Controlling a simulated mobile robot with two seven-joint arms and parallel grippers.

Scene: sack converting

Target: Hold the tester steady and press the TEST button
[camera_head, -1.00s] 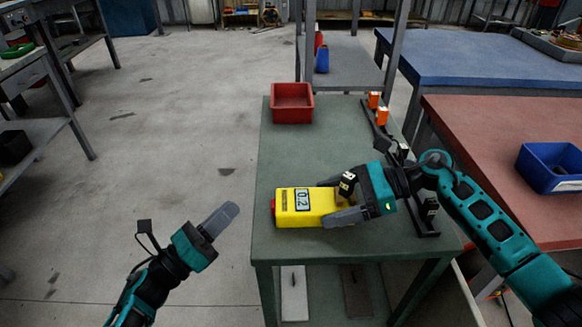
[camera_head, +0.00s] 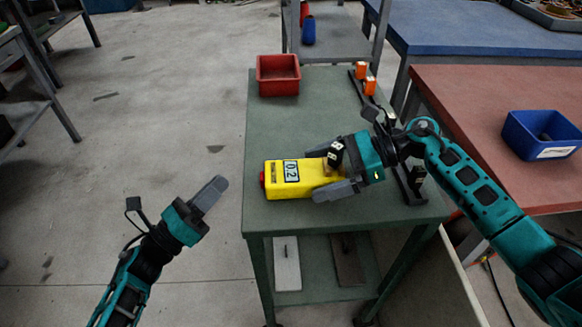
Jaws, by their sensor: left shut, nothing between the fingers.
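The yellow tester (camera_head: 306,186) lies on the green table, its display reading about 0.2 and facing up. A red button (camera_head: 262,180) sits on its left end. My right gripper (camera_head: 326,171) reaches in from the right. Its fingers are shut on the tester's right end, one along the far side and one along the near side. My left gripper (camera_head: 216,190) is shut and empty. It is left of the table, apart from the tester, with its fingertips pointing up and right in the picture.
A red bin (camera_head: 278,75) stands at the table's far left. A dark rail with orange blocks (camera_head: 370,86) runs along the table's right side. A blue bin (camera_head: 543,136) stands on the red-topped table at right. The green tabletop (camera_head: 285,125) is clear between the red bin and tester.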

